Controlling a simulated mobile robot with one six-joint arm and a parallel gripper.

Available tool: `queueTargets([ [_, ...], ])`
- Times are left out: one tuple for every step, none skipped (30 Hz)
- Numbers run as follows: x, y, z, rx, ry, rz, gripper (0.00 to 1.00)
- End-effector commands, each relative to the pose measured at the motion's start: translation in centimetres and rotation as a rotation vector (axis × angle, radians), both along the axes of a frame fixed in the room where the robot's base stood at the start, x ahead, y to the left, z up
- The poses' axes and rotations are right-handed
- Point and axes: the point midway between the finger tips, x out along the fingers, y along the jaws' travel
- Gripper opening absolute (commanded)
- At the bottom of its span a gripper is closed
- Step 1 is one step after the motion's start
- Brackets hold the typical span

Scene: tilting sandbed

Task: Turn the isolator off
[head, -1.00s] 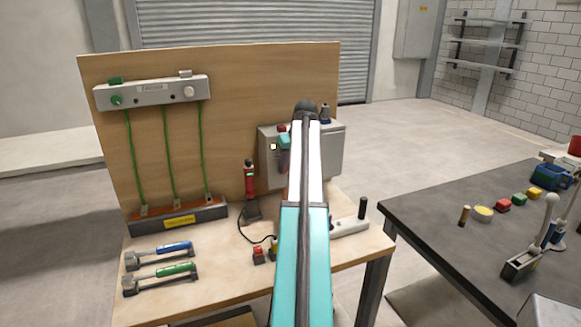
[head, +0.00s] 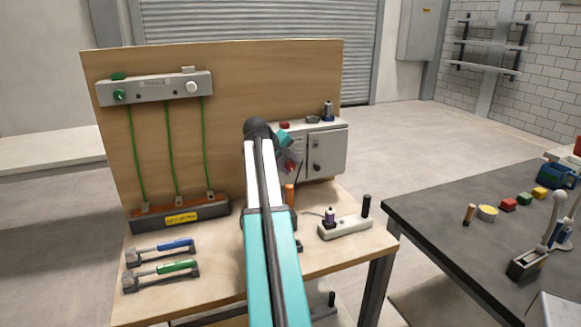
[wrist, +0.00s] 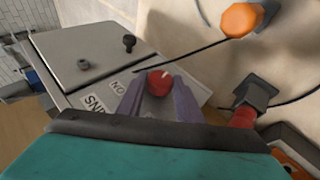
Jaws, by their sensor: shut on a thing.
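The isolator box (head: 327,152) is a grey cabinet at the right end of the wooden backboard; it also shows in the wrist view (wrist: 85,55). Its red rotary knob (wrist: 158,83) has a pale pointer mark and sits beside an "ON" label (wrist: 118,87). My gripper (wrist: 158,92) has its two purple fingers on either side of the knob, shut on it. In the head view my gripper (head: 290,153) is at the box's left end, partly hidden by my arm, with red showing at its fingers.
A green-wired strip (head: 155,88) hangs on the backboard. Blue- and green-handled tools (head: 160,258) lie on the bench. A white block with a black post (head: 345,227) stands at right. In the wrist view, an orange round thing (wrist: 243,18) and red cylinder (wrist: 243,116) are close by.

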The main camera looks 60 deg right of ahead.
Motion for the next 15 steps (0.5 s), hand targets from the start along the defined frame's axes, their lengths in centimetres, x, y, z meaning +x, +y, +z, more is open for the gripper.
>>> queueTargets([
  [0.09, 0.25, -0.44, -0.029, 0.022, 0.002, 0.1],
  [0.1, 0.27, -0.49, -0.046, 0.035, 0.002, 0.1],
  [0.09, 0.29, -0.57, -0.07, 0.053, 0.001, 0.1],
  [0.12, 0.32, -0.63, -0.087, 0.067, 0.001, 0.1],
  [0.16, 0.35, -0.67, -0.106, 0.081, 0.002, 0.1],
  [0.2, 0.36, -0.73, -0.13, 0.098, 0.003, 0.1],
  [0.18, 0.37, -0.75, -0.146, 0.11, 0.002, 0.1],
  [0.18, 0.38, -0.78, -0.162, 0.122, 0.001, 0.1],
  [0.19, 0.4, -0.82, -0.182, 0.137, 0.001, 0.1],
  [0.2, 0.41, -0.81, -0.198, 0.148, 0.001, 0.1],
  [0.23, 0.43, -0.82, -0.212, 0.158, 0.001, 0.1],
  [0.26, 0.44, -0.84, -0.23, 0.171, 0.001, 0.1],
  [0.25, 0.44, -0.85, -0.242, 0.181, 0.0, 0.1],
  [0.26, 0.44, -0.87, -0.254, 0.189, 0.0, 0.1],
  [0.24, 0.43, -0.89, -0.267, 0.2, 0.0, 0.1],
])
